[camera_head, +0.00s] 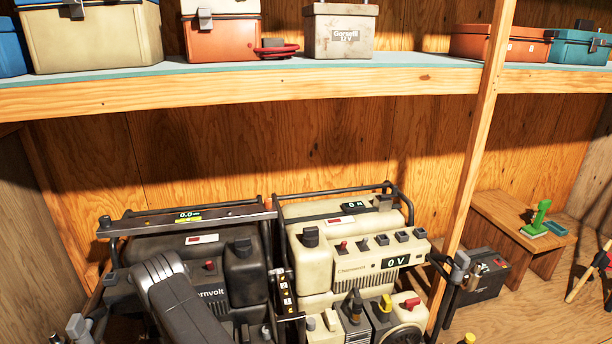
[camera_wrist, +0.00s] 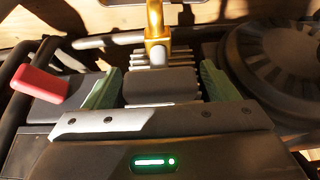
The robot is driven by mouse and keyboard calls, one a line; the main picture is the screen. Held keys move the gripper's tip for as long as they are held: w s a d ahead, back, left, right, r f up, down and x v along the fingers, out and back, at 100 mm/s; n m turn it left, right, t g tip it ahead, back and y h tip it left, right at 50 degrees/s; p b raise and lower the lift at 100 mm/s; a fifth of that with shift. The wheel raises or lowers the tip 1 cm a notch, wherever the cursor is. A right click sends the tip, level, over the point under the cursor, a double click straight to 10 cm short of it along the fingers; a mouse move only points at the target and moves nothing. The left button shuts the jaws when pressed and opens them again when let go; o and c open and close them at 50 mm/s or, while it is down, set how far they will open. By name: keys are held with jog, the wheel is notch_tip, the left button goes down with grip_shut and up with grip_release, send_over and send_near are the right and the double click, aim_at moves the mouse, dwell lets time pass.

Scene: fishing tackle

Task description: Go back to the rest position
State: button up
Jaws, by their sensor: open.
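My gripper (camera_wrist: 158,80) shows in the wrist view, with its two green fingers spread apart. It is open, and nothing appears to be held between the fingers. Beyond them are pale ribbed fins and a golden post (camera_wrist: 155,22) with a silver end. A red piece (camera_wrist: 40,84) is at the left, and a large dark round ribbed part (camera_wrist: 285,60) is at the right. In the head view my grey arm reaches across the front of a dark generator (camera_head: 215,245). My gripper's fingers cannot be made out there.
A cream generator (camera_head: 340,250) with black frame bars stands right of the dark one. A wooden shelf (camera_head: 250,84) with several boxes runs above. A wooden post (camera_head: 482,150) rises right of the generators. A low bench (camera_head: 500,215) and a black battery (camera_head: 480,283) are farther right.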

jog(key=p+v, duration=0.3)
jog(key=v, duration=1.1)
jog(key=b+x, duration=0.3)
jog(key=x, duration=1.1)
jog(key=shift+f, duration=0.2)
jog(key=shift+n+b, duration=0.4)
jog(key=shift+b, duration=0.85)
jog(key=shift+n+y+b, duration=0.3)
jog(key=shift+n+b, duration=0.1)
jog(key=shift+b, duration=0.25)
